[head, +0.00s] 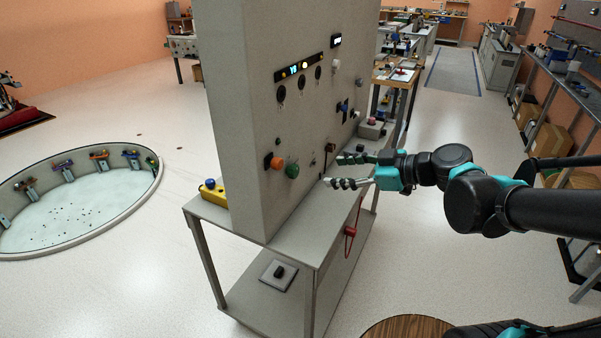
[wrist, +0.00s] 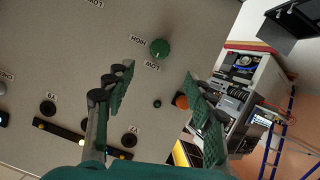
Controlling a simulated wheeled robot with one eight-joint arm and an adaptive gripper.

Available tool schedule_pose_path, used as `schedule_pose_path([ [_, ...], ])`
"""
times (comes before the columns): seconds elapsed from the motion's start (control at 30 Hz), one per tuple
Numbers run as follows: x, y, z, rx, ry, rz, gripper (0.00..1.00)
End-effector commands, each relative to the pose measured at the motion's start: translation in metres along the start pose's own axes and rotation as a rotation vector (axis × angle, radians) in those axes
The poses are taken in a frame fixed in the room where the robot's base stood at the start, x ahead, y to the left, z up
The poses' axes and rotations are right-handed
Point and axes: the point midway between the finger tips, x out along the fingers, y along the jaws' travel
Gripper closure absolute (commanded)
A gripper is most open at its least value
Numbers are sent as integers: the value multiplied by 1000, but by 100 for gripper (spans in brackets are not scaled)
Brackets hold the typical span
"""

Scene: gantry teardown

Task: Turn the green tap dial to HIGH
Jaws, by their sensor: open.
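The green tap dial (head: 292,170) is on the upright grey panel (head: 250,110), beside an orange knob (head: 276,163). In the wrist view the green dial (wrist: 159,48) shows as a round knob beyond the fingertips. A HIGH label (wrist: 138,40) is left of it and a LOW label (wrist: 152,66) is just below it. Which label the dial points to cannot be told. My gripper (head: 335,171) is open and empty, to the right of the dial in the head view and apart from it. In the wrist view my fingers (wrist: 158,82) are spread wide below the dial.
The orange knob (wrist: 181,101) lies near my right finger in the wrist view. Other knobs and a lit display (head: 300,68) are on the panel. A red-handled cord (head: 350,232) hangs by the bench (head: 290,255). A round pit (head: 80,200) is in the floor at left.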

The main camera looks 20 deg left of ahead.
Motion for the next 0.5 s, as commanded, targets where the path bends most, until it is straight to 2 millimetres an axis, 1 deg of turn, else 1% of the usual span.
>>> schedule_pose_path([
  [0.03,9,-1,0,-2,1,-5,46],
  [0.5,75,-1,0,-1,0,-2,46],
])
